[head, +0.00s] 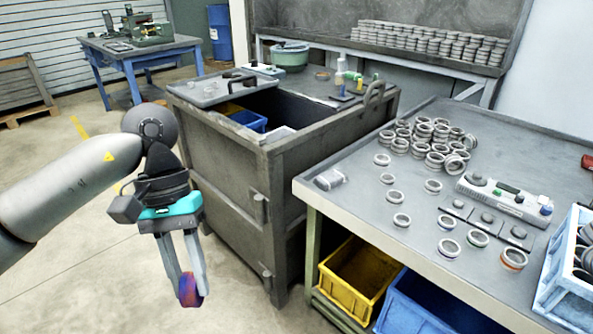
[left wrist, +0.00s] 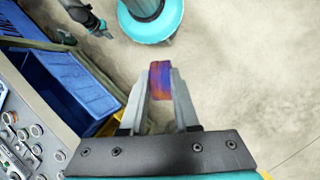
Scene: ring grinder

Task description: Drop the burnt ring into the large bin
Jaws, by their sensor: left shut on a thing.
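The burnt ring (head: 190,290) is tinted purple, blue and orange-red. My left gripper (head: 187,278) is shut on it, fingers pointing down, in front of the grey metal cabinet. The left wrist view also shows the ring (left wrist: 165,82) edge-on between the fingertips (left wrist: 161,88), above the floor. Which container is the large bin I cannot tell: the cabinet (head: 222,158) has an open top, and a big blue bin (head: 425,305) stands under the workbench, also in the left wrist view (left wrist: 65,85). My right gripper (left wrist: 97,27) seems to show small at the top left there; its jaws are unclear.
A yellow bin (head: 355,280) stands beside the blue one. The workbench (head: 350,205) holds many grey rings (head: 435,140), a control box (head: 505,197) and a light-blue crate (head: 565,265). The cabinet's front wall stands close to my left gripper. The floor (head: 100,270) on the left is clear.

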